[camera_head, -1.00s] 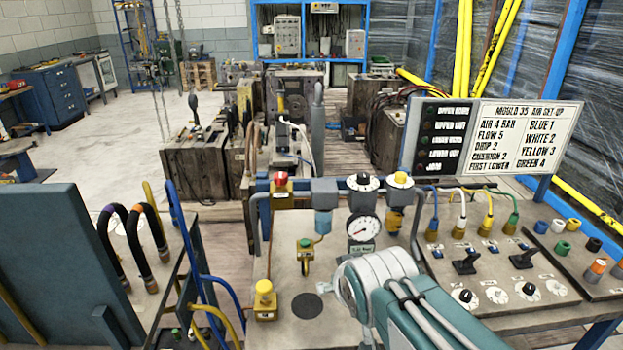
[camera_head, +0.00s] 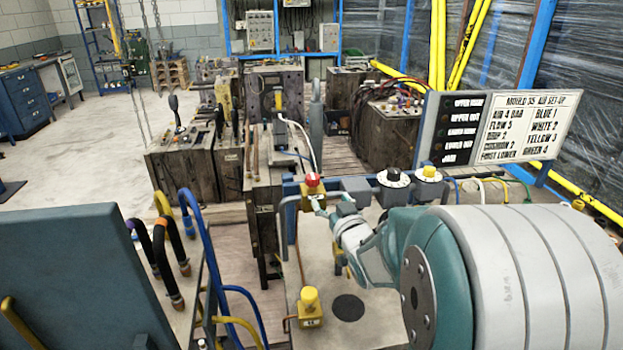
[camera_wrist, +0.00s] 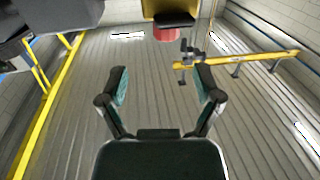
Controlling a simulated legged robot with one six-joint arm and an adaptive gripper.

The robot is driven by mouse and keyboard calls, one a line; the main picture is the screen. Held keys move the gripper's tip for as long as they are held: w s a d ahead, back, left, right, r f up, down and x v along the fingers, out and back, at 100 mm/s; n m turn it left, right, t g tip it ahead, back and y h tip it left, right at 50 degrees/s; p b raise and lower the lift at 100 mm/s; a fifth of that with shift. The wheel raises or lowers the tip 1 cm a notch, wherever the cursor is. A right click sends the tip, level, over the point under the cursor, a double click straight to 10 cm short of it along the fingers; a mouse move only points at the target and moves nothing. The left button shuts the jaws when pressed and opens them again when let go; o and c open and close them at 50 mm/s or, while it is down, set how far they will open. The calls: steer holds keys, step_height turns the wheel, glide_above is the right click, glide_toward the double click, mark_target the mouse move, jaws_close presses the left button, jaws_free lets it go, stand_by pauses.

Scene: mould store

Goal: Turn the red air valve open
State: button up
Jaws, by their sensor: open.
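The red air valve (camera_head: 313,180) is a small red knob on a yellow block on the pipe at the back of the bench panel. My gripper (camera_head: 322,205) is close beside it, just in front and to the right; I cannot tell whether they touch. In the wrist view the red knob (camera_wrist: 165,34) shows at the top, under a yellow block and a dark part. My gripper (camera_wrist: 161,84) is open there, with its two teal-padded fingers spread and nothing between them. The knob lies beyond the fingertips in that view.
Dial knobs with a black one (camera_head: 393,178) and a yellow one (camera_head: 428,174) sit to the right on the same pipe. A yellow push button (camera_head: 310,305) stands on the panel in front. The set-up sign (camera_head: 500,125) is at the right. Hoses (camera_head: 205,240) stand at the left.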

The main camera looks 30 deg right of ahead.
mark_target(313, 184)
steer(key=w, duration=0.8)
steer(key=shift+w+a, duration=0.1)
steer(key=shift+w, duration=0.25)
steer(key=shift+w+d, duration=0.4)
steer(key=shift+w, duration=0.25)
steer(key=shift+a, duration=0.15)
steer(key=c, duration=0.4)
jaws_close()
